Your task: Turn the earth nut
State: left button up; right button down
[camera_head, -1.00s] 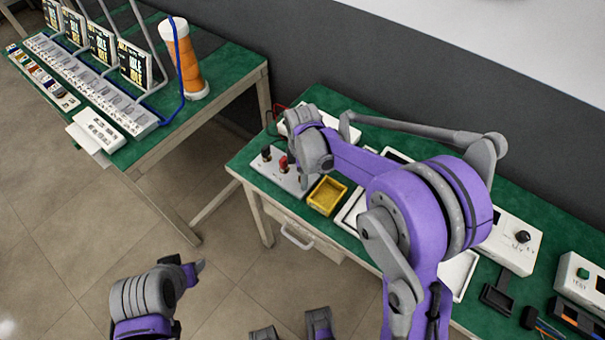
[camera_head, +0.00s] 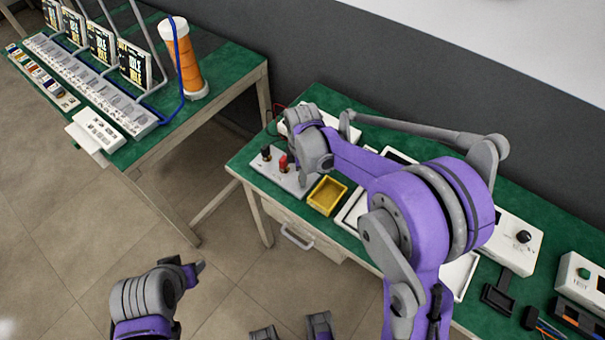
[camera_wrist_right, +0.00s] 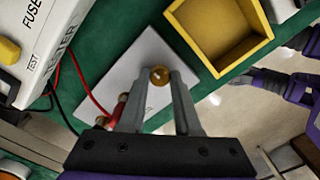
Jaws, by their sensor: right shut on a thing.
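The earth nut (camera_wrist_right: 160,76) is a small round brass-coloured knob on a pale terminal plate (camera_wrist_right: 150,50) in the right wrist view. My right gripper (camera_wrist_right: 160,82) has its two grey fingertips on either side of the nut, closed on it. In the head view the plate (camera_head: 287,178) lies at the left end of the bench, and my right gripper (camera_head: 303,178) reaches down over its right part. The nut is hidden there behind my wrist.
A black terminal (camera_head: 266,153) and a red terminal (camera_head: 284,162) stand beside my right gripper. A yellow tray (camera_head: 327,195) sits just right of the plate. A white tester (camera_wrist_right: 30,45) with red and black leads is close by. A second bench (camera_head: 160,145) stands at left.

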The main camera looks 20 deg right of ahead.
jog(key=m+b, duration=0.1)
jog(key=m, duration=0.4)
jog(key=m+b, duration=0.1)
jog(key=m, duration=0.5)
jog(key=shift+b, duration=0.4)
jog(key=m, duration=0.6)
jog(key=shift+m+b, duration=0.3)
jog(key=shift+b, duration=0.1)
jog(key=m, duration=0.6)
jog(key=shift+m+b, duration=0.3)
jog(key=c, duration=0.6)
grip_release()
notch_tip(320, 180, up, 11)
jog(key=p, duration=0.1)
